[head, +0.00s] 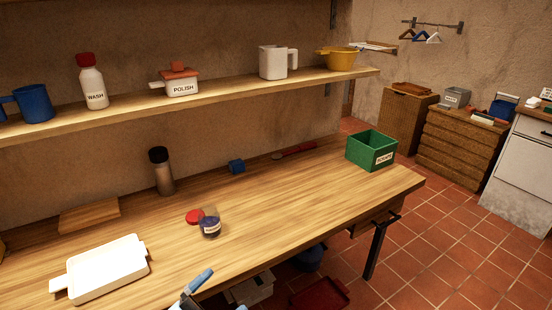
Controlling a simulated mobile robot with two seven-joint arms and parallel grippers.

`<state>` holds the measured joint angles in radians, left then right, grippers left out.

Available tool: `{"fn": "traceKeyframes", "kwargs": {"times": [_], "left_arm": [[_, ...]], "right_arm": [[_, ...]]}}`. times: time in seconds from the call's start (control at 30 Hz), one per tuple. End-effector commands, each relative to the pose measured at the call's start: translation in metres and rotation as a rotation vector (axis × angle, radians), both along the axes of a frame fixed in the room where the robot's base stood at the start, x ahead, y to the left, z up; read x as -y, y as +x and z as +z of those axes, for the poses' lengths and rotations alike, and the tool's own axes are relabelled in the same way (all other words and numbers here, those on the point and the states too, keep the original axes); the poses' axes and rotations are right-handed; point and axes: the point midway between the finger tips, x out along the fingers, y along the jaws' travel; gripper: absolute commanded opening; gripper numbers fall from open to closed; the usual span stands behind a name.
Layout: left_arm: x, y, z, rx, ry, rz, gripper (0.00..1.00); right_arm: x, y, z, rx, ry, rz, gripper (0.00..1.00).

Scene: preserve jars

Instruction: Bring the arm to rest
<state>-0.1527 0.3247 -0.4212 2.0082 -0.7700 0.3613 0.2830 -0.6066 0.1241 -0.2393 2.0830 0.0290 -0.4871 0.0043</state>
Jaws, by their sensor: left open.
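My left gripper (197,286) shows at the bottom edge in front of the workbench; it is open, with nothing visible between its fingers, and partly cut off by the frame. A small glass jar (211,228) with dark contents and a pale label stands on the bench, beyond the gripper and apart from it. A red lid (193,217) lies beside the jar on its left. My right gripper is not in view.
The wooden bench (290,215) holds a white tray (105,270), a brown board (88,216), a dark-topped shaker (162,173), a blue block (236,167) and a green crate (372,149). A shelf (225,90) with several containers hangs above. The bench's right half is mostly clear.

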Motion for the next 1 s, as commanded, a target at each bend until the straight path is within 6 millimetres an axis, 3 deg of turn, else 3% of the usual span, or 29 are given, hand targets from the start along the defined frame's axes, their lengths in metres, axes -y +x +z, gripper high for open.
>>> {"fn": "traceKeyframes", "kwargs": {"times": [0.1, 0.2, 0.3, 0.5, 0.57, 0.77, 1.0], "left_arm": [[-0.038, -0.011, -0.057, -0.368, -0.161, 0.265, 0.94], [-0.061, -0.033, -0.108, -0.649, -0.229, 0.411, 0.94], [-0.072, -0.062, -0.148, -0.875, -0.263, 0.496, 0.94], [-0.079, -0.129, -0.207, -1.262, -0.298, 0.575, 0.94], [-0.080, -0.124, -0.180, -1.243, -0.291, 0.573, 0.94], [-0.083, -0.125, -0.140, -1.230, -0.280, 0.577, 0.94], [-0.088, -0.129, -0.078, -1.213, -0.263, 0.583, 0.94]], "right_arm": [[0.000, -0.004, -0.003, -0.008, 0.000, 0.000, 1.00], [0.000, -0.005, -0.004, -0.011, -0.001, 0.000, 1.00], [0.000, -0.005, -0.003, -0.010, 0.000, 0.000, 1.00], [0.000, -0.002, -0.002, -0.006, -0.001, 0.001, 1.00], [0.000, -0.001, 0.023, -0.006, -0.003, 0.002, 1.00], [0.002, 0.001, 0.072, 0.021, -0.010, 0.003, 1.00], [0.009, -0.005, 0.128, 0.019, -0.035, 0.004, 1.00]]}}
